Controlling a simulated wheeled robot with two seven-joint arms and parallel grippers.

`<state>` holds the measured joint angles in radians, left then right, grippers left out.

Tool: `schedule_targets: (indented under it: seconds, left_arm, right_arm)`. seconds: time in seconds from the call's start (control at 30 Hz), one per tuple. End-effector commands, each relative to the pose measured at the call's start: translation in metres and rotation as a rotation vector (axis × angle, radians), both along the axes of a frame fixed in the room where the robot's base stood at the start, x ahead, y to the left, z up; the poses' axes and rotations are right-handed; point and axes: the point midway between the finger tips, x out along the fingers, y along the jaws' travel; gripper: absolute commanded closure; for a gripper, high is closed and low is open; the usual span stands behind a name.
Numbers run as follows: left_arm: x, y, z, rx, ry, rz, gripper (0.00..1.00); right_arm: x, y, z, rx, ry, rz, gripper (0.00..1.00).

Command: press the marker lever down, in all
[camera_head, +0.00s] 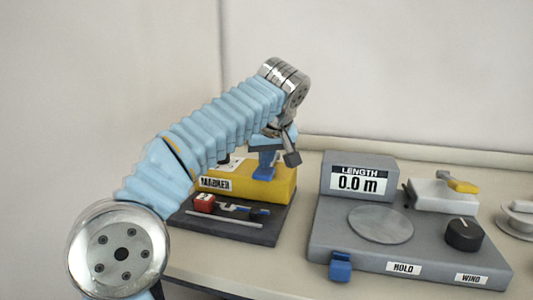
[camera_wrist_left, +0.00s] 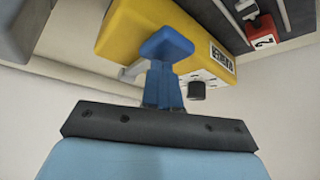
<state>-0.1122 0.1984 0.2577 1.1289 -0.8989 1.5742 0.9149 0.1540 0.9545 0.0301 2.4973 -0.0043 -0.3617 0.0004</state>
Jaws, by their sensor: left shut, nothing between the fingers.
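The yellow marker box (camera_head: 275,186), with a MARKER label on its front, stands on a dark base at the middle of the bench. Its blue lever pad (camera_head: 263,174) shows at the front right of the box, and also in the left wrist view (camera_wrist_left: 166,42). My left gripper (camera_head: 266,153) reaches down over the box, shut and empty. In the left wrist view its closed fingertips (camera_wrist_left: 163,68) meet the lever pad in the picture; I cannot tell whether they touch it. The gripper partly hides the box top. My right gripper is not in view.
A red piece (camera_head: 204,202) and a metal rod lie on the dark base (camera_head: 235,229). To the right stands the grey length unit (camera_head: 305,241), reading 0.0 m, with a blue tab (camera_head: 340,267), a black knob (camera_head: 464,235) and a yellow-handled part (camera_head: 462,185). A wall stands behind.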

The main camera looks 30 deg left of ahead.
Motion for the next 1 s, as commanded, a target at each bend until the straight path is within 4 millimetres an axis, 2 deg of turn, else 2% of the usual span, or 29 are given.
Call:
schedule_targets:
  seconds: [0.03, 0.3, 0.53, 0.7, 1.0]
  left_arm:
    - [0.0, 0.0, 0.011, 0.0, 0.002, 0.0, 1.0]
    - [0.0, 0.0, 0.038, 0.0, 0.001, 0.001, 1.0]
    - [0.0, 0.0, 0.06, 0.0, -0.002, 0.0, 1.0]
    - [0.001, 0.0, 0.073, 0.0, -0.002, 0.0, 1.0]
    - [0.0, 0.0, 0.079, 0.0, 0.0, 0.0, 1.0]
  right_arm:
    - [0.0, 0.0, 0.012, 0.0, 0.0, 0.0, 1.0]
    - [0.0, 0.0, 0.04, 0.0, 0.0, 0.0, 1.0]
    - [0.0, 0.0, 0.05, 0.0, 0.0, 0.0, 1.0]
    - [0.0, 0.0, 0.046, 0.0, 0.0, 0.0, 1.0]
    - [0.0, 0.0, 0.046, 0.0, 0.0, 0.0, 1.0]
